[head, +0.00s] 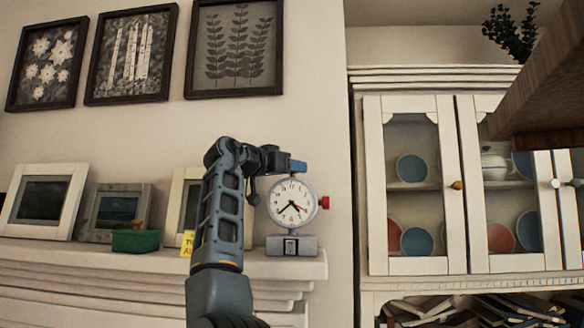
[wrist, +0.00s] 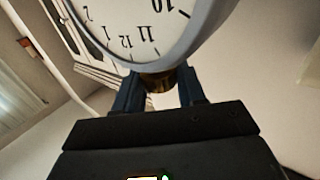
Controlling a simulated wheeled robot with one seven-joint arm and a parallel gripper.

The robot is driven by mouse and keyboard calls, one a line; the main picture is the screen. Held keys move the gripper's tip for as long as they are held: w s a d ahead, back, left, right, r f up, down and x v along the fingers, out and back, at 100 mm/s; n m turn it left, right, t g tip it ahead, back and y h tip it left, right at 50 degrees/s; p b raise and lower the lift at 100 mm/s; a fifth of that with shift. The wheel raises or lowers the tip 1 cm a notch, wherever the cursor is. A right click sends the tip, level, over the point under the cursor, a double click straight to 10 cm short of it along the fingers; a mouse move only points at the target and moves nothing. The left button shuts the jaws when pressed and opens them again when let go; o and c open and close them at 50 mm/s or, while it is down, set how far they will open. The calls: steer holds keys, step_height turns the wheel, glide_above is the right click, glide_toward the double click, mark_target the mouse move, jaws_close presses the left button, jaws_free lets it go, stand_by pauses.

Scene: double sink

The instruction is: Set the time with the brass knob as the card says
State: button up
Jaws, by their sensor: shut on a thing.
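The white-faced clock (head: 291,189) stands upright on a grey base (head: 273,246) at the mantel's right end. One dark hand points lower right, near 4 to 5; the other points lower left, near 8. Exact minutes are hard to read. My gripper (head: 297,166) is at the top of the clock. In the wrist view, my gripper (wrist: 158,88) is shut on the brass knob (wrist: 158,82) at the rim near 12 and 11. The yellow card (head: 187,243) is mostly hidden behind my arm; only "T" and "A" show.
A red knob (head: 325,202) sticks out from the clock's right side. A green box (head: 135,241) and several frames stand left on the mantel (head: 60,252). A cabinet (head: 373,190) stands right; a wooden edge (head: 545,85) juts in at upper right.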

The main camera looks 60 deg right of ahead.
steer(key=shift+m+g+y, duration=0.4)
steer(key=shift+m+g, duration=0.5)
steer(key=shift+g, duration=0.4)
steer(key=shift+f+g, duration=0.1)
steer(key=shift+g, duration=0.2)
steer(key=o, duration=1)
steer(key=b+v, duration=0.2)
steer(key=v, duration=0.5)
steer(key=shift+w+a, duration=0.2)
steer(key=shift+a, duration=0.1)
steer(key=shift+a, duration=0.1)
